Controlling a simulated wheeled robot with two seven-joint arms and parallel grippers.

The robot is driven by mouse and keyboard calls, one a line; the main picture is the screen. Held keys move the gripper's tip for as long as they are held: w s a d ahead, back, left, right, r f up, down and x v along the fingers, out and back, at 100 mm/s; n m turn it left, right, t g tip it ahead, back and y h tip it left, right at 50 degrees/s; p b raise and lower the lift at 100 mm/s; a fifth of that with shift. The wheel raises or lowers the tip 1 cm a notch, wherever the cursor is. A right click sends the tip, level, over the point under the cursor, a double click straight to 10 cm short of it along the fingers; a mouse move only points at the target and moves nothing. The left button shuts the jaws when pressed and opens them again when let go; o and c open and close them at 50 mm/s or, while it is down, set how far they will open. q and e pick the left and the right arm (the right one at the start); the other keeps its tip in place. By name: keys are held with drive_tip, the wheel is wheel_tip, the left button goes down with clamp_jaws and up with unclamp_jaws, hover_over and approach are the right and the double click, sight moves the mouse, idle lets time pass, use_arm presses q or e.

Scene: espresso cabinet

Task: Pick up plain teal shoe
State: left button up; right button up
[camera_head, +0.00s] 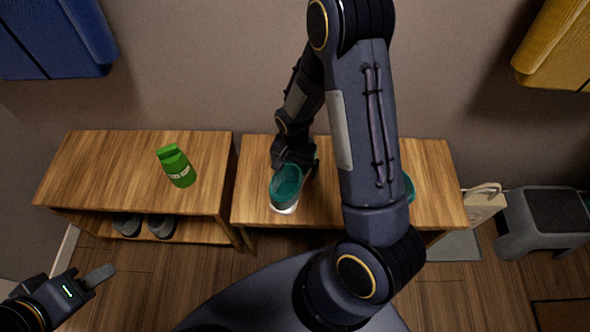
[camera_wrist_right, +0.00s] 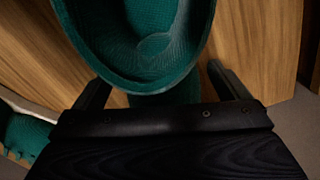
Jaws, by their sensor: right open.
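A teal shoe (camera_head: 287,184) with a white sole edge stands near the front of the right wooden bench. My right gripper (camera_head: 294,164) is over the back end of this shoe. In the right wrist view, the open fingers of my right gripper (camera_wrist_right: 162,88) are apart, with the end of the teal shoe (camera_wrist_right: 125,75) between and just beyond them. I cannot tell whether they touch it. A second teal shoe (camera_head: 409,187) is mostly hidden behind my right arm; a teal shoe with a pale edge also shows at the wrist view's left (camera_wrist_right: 22,137). My left gripper (camera_head: 84,281) is empty at lower left.
A green bottle-like container (camera_head: 177,167) stands on the left bench (camera_head: 110,160). Grey shoes (camera_head: 144,226) sit on its lower shelf. A grey step stool (camera_head: 548,219) and a pale bag (camera_head: 484,204) stand at right. Blue (camera_head: 55,38) and yellow (camera_head: 556,45) items hang above.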

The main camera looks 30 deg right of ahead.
drive_tip(key=c, duration=1.2)
drive_tip(key=shift+r, duration=0.1)
drive_tip(key=shift+c, duration=0.2)
drive_tip(key=shift+r, duration=0.1)
